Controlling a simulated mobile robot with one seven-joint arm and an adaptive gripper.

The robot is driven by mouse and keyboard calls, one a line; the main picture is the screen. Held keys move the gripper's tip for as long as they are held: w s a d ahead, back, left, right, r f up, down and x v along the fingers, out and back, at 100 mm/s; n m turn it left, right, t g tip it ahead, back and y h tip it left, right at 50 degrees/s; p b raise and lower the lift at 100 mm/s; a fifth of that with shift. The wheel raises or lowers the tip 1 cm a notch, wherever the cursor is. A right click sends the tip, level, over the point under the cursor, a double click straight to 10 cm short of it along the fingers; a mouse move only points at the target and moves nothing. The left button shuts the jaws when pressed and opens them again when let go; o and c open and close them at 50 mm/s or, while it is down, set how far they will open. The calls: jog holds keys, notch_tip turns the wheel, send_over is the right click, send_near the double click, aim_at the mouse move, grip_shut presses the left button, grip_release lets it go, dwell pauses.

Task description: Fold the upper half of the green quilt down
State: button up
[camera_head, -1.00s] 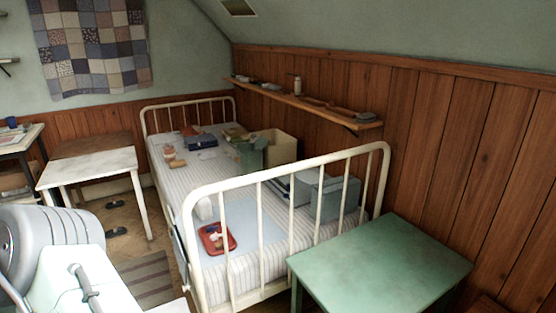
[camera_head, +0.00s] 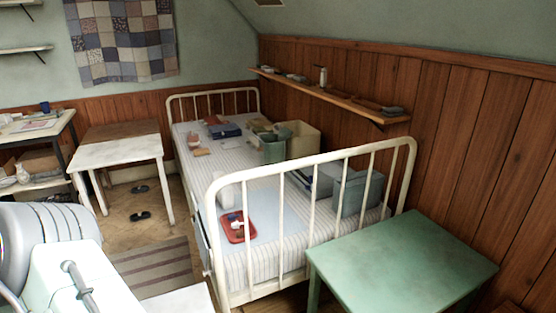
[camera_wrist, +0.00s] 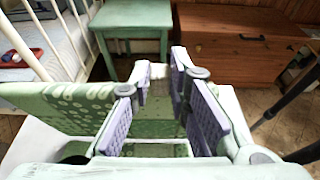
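In the wrist view, a green, pale-dotted panel (camera_wrist: 60,101) lies in front of and beside my gripper (camera_wrist: 160,68). It looks like cloth, but I cannot tell whether it is the green quilt. My gripper's purple-padded fingers stand apart, with part of the green dotted surface showing between them; contact is not clear. No green quilt shows in the head view; the patchwork quilt (camera_head: 122,42) hanging on the wall is mostly blue, grey and beige.
A white metal bed (camera_head: 262,235) holds boxes, bins and a red tray (camera_head: 238,228). A green table (camera_head: 405,255) stands at its foot, a white table (camera_head: 115,153) to its left. A brown wooden chest (camera_wrist: 235,55) shows in the wrist view. Floor by the striped rug (camera_head: 150,268) is open.

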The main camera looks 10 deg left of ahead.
jog(key=shift+a, duration=0.1)
jog(key=shift+s+a+f, duration=0.25)
jog(key=shift+s+a, duration=0.4)
jog(key=shift+a, duration=0.2)
jog(key=o, duration=0.6)
jog(key=shift+d, duration=0.1)
